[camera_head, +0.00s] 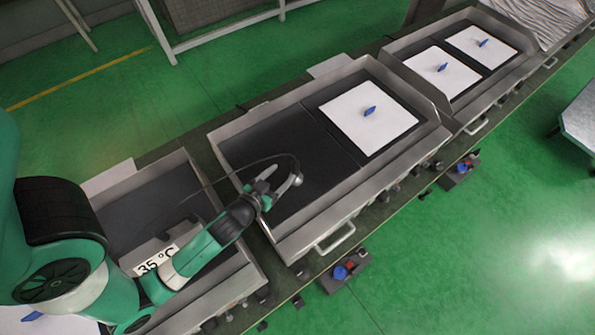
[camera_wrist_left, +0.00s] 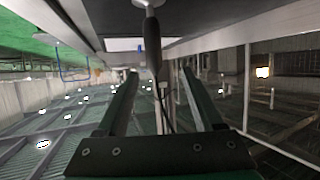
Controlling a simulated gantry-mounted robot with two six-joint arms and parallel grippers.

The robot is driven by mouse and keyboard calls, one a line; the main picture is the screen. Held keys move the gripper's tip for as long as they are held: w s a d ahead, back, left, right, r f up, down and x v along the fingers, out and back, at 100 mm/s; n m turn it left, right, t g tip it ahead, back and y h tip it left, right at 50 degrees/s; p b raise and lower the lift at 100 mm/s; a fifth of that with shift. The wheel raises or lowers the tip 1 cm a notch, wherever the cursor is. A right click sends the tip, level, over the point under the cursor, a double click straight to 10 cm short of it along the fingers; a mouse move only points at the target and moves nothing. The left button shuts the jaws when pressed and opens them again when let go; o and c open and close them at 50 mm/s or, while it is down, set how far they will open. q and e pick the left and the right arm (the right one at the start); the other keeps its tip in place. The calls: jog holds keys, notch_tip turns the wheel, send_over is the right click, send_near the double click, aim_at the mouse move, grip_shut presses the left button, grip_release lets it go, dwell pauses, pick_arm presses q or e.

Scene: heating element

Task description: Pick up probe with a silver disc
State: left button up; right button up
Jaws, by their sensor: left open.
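The probe's silver disc (camera_head: 296,180) shows over the dark plate of the middle heating unit in the head view. In the left wrist view the probe's dark handle (camera_wrist_left: 152,48) points toward my gripper, with part of the disc (camera_wrist_left: 149,3) at the top edge. A thin cable curves from the probe toward a display reading 35 °C (camera_head: 157,260). My left gripper (camera_head: 270,188) is open, close to the probe. In the wrist view its fingers (camera_wrist_left: 160,75) lie either side of the handle's line; I cannot tell whether the handle is between them. My right gripper is not in view.
The middle heating unit (camera_head: 235,131) has a raised metal rim and a white sheet (camera_head: 345,105) with a blue piece (camera_head: 370,111). Another unit (camera_head: 400,48) stands beyond it with two white sheets. A left unit (camera_head: 150,195) lies partly under my arm.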

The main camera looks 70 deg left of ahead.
aim_at(296, 171)
pick_arm(q)
jog(key=x, duration=0.3)
jog(key=b+x, duration=0.1)
jog(key=x, duration=0.6)
jog(key=shift+w+d+b, duration=0.35)
jog(key=shift+w+b, duration=0.05)
jog(key=shift+w, duration=0.05)
jog(key=shift+w+a, duration=0.2)
jog(key=shift+w, duration=0.05)
grip_shut()
